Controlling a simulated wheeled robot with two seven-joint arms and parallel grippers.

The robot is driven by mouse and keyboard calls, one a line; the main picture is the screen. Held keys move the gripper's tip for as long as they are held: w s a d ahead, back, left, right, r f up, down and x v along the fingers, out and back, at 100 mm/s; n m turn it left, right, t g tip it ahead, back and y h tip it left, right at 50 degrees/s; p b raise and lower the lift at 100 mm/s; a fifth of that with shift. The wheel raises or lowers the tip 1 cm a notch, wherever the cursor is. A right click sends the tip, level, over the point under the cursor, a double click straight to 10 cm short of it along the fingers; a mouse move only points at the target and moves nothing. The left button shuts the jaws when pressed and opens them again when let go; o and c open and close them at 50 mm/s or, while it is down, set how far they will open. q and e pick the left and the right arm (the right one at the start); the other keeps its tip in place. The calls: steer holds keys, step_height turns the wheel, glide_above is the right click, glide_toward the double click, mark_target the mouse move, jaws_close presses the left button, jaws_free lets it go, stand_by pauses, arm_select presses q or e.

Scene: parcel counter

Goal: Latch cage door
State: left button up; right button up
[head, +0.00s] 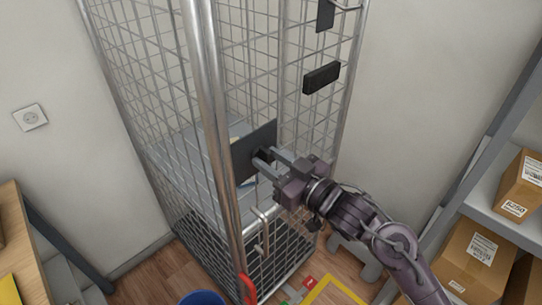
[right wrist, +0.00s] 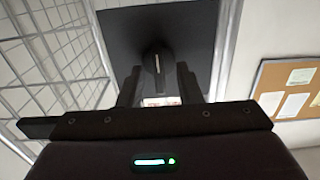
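The tall wire cage (head: 165,120) stands against the wall in the head view. Its front carries a dark square plate (head: 243,158) with a black latch knob (head: 263,153). In the right wrist view the plate (right wrist: 195,35) fills the upper middle and the knob (right wrist: 157,62) points toward me. My right gripper (head: 267,161) is at the plate. Its two fingers (right wrist: 158,88) stand apart on either side of the knob, with gaps visible, so it is open. Whether the door's edge meets the frame is hard to tell. My left gripper is not in view.
A metal shelf with cardboard boxes (head: 478,258) stands at the right. A wooden desk (head: 20,240) is at the lower left. A blue bin (head: 202,298) and a red handle (head: 248,288) are at the bottom. A noticeboard (right wrist: 290,88) hangs right in the wrist view.

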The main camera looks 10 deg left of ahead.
steer(key=shift+w+a, duration=0.1)
steer(key=shift+w, duration=0.05)
jaws_close()
